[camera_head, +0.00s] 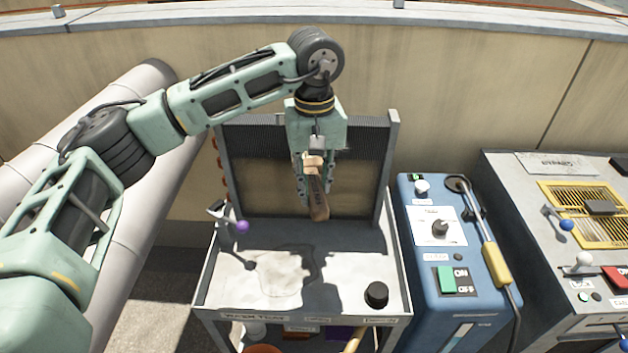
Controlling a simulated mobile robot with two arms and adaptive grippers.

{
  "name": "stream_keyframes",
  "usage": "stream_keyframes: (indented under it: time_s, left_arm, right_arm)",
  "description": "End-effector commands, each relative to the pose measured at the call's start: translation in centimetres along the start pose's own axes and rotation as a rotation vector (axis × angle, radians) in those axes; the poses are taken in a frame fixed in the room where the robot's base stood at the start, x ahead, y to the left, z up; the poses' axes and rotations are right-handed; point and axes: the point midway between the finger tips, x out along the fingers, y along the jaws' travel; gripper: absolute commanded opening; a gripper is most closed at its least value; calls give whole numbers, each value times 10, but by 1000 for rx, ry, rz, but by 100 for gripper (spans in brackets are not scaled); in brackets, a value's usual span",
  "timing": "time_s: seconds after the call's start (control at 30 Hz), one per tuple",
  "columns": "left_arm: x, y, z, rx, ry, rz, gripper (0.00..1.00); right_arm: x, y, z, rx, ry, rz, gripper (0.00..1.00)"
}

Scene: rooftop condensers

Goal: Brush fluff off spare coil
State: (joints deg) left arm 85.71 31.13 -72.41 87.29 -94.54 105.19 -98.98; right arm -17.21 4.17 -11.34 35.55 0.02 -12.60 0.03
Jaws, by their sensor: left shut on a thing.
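The spare coil (262,190) stands upright at the back of a grey wash tray (215,275), with dark fins in a grey frame and copper bends on its left edge. A dull, brownish layer covers much of its lower face. My left gripper (313,178) hangs in front of the coil, pointing down, shut on a wooden-handled brush (318,200). The brush tilts slightly, its lower end above the tray. I cannot tell whether it touches the fins. The gripper hides part of the coil's middle. My right gripper is not in view.
A purple-knobbed lever (241,227) stands at the tray's left, and a black knob (376,294) at its front right. A blue control box (448,250) stands right of the tray, with a grey cabinet (540,210) beyond. Large pale pipes (165,165) lie left.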

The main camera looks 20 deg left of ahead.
Motion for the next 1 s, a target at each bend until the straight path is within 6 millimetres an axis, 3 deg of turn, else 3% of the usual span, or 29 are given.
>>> stream_keyframes:
  time_s: [0.4, 1.0]
  left_arm:
    - [-32, 1, -2, 0, 3, 2, 2]
    - [-31, -3, 16, 1, 1, 0, 2]
  right_arm:
    - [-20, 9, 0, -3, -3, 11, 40]
    - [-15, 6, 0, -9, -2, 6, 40]
